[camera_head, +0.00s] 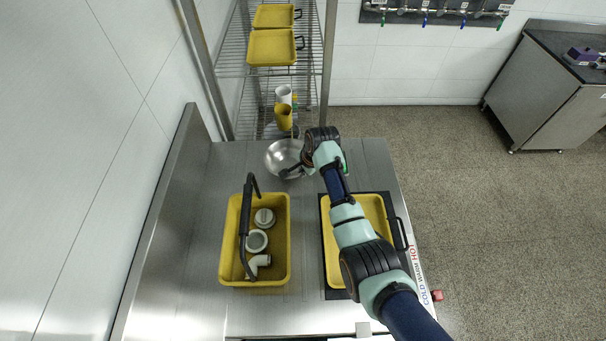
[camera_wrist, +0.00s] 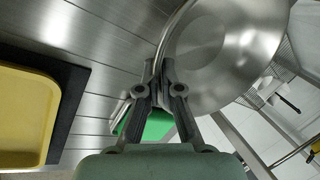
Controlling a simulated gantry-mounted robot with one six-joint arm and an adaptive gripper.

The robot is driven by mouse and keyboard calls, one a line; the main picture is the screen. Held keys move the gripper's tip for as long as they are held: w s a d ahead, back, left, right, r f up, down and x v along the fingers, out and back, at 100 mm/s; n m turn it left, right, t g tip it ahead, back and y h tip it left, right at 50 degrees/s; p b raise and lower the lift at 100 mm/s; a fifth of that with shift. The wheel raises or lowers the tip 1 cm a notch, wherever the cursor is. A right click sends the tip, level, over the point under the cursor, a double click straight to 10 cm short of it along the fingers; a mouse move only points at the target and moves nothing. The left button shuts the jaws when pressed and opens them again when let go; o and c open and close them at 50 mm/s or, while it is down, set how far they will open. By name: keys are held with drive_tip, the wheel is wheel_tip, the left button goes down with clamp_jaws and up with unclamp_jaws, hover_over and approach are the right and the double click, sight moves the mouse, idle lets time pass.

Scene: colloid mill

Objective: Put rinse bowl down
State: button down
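The rinse bowl (camera_head: 281,155) is a round, shiny steel bowl at the back edge of the steel counter (camera_head: 225,170). My gripper (camera_head: 290,172) reaches it from the right at its near rim. In the wrist view the bowl (camera_wrist: 205,45) fills the upper middle, and my gripper (camera_wrist: 162,75) has its fingertips closed together on the bowl's rim. The bowl's inside looks empty. I cannot tell whether its base touches the counter or hangs just above it.
A yellow bin (camera_head: 227,250) with a black handle holds white fittings on the counter. A yellow tray (camera_head: 378,212) lies under my arm on the right. A wire rack (camera_head: 310,60) with yellow trays and cups stands behind the counter. Bare counter lies left of the bowl.

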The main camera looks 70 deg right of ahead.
drive_tip(key=shift+f, duration=0.8)
drive_tip(key=shift+r, duration=0.1)
drive_tip(key=c, duration=1.3)
unclamp_jaws()
drive_tip(key=p+v, duration=0.3)
drive_tip(key=v, duration=0.9)
